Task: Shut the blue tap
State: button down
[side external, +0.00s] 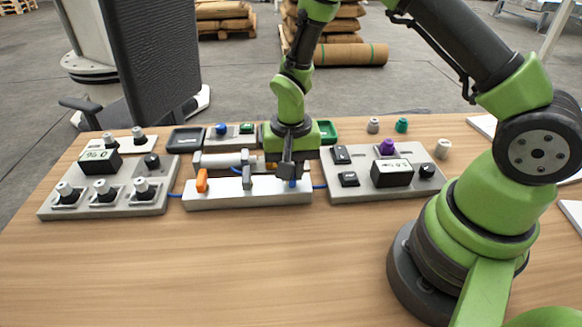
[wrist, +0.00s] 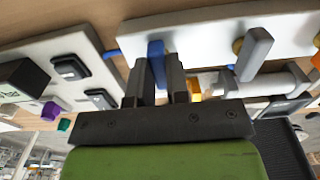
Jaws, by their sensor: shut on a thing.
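In the side external view my gripper (side external: 291,172) reaches down at the right end of the block. It hides most of the blue tap there, and only a small bit of blue (side external: 292,183) shows. Whether the tap stands open or shut is hard to tell.
A grey tap (side external: 248,179) and an orange tap (side external: 202,181) sit on the same block, left of the blue one. A panel with knobs (side external: 104,193) stands at left, another with switches (side external: 370,180) at right. The front of the wooden table (side external: 230,265) is clear.

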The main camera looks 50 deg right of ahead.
jog(key=c, duration=1.1)
grip_release()
jog(key=shift+r, duration=0.1)
notch_tip(320, 180, up, 10)
jog(key=s+a+r+n+t+y, duration=0.1)
jog(key=s+r+n+t, duration=0.3)
jog(key=s+r, duration=1.2)
jog(key=t+y, duration=0.1)
jog(key=t, duration=0.2)
jog(key=shift+a+r+n, duration=0.15)
jog(key=shift+r+n, duration=0.05)
jog(key=shift+n, duration=0.2)
